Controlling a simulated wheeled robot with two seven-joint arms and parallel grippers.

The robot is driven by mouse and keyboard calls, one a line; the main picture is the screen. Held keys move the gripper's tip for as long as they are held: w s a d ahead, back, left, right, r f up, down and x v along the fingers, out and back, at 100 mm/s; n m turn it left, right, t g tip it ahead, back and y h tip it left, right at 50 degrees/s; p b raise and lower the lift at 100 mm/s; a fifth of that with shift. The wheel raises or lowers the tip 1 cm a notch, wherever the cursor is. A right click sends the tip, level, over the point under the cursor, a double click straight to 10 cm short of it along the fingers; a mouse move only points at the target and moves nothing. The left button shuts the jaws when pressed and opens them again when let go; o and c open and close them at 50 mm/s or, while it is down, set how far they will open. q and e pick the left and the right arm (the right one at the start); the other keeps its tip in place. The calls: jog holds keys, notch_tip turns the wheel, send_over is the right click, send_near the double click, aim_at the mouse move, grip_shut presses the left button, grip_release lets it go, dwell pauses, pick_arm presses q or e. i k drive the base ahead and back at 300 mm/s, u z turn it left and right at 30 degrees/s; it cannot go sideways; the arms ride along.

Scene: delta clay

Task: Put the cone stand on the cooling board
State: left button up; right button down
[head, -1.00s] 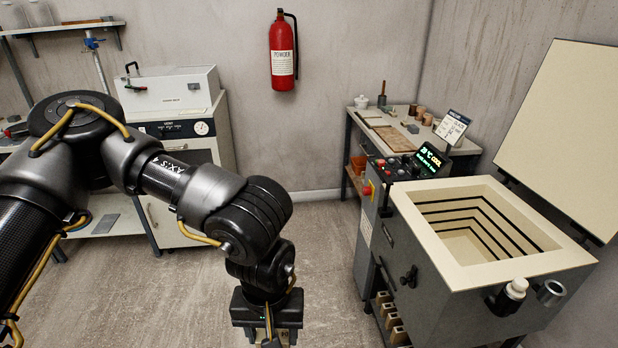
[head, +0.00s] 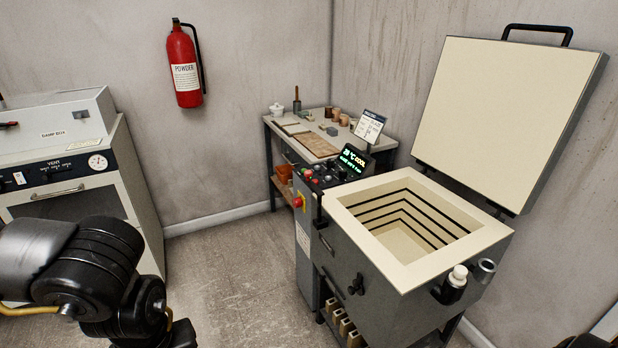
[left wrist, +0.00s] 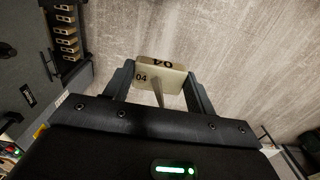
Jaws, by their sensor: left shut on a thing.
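My left gripper (left wrist: 160,82) is shut on the cone stand (left wrist: 150,72), a small cream block marked 04 with a thin pale spike, in the left wrist view. The stand is held between the two fingers, with the floor behind it. A flat brown board (head: 313,146) lies on the bench in the back corner and may be the cooling board; I cannot be sure. My right gripper is not in view.
The bench (head: 384,144) also carries small pots, a white lidded jar (head: 276,110) and a sign card (head: 369,126). An open kiln (head: 350,215) with raised lid (head: 500,110) stands at right, before the bench. A cabinet (head: 70,165) stands at left. Floor between is clear.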

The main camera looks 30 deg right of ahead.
aim_at(310, 144)
jog(key=i, duration=3.05)
jog(key=z, duration=2.7)
jog(key=i, duration=0.5)
jog(key=z, duration=0.05)
